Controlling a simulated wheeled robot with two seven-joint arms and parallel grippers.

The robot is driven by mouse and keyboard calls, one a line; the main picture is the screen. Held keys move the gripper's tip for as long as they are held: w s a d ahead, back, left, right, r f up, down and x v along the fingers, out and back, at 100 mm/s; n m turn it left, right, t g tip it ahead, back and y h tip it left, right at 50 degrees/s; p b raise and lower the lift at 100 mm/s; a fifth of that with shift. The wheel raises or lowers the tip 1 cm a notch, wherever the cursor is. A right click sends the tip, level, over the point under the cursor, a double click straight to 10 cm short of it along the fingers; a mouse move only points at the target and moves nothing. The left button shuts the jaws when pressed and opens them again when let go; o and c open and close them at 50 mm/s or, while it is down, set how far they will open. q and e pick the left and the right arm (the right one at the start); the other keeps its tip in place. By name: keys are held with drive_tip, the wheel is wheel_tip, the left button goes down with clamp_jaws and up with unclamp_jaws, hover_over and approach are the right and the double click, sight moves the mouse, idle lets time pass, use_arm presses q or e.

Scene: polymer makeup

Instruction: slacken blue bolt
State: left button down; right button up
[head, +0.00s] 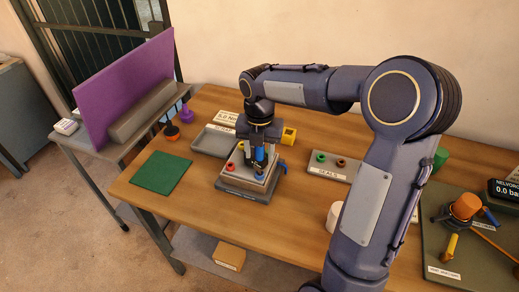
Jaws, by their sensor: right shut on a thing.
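My right gripper (259,141) points down over a small pale block fixture (246,174) on a dark base. It is shut on an upright blue piece (260,156) close above the block. Whether this piece is the blue bolt itself or a tool is too small to tell. The gripper partly hides the block's far side. My left gripper is not in view.
A grey tray (213,141) and a yellow block (289,136) stand behind the fixture. A green mat (161,173) lies bare at left. A seals board (330,166), a white cylinder (334,213) and a valve board (470,262) are at right. My right arm crosses the table's right side.

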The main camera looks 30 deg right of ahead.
drive_tip(key=shift+r, duration=0.1)
drive_tip(key=o, duration=1.2)
drive_tip(key=shift+n, duration=0.3)
drive_tip(key=shift+o, duration=0.2)
drive_tip(key=shift+r, duration=3.85)
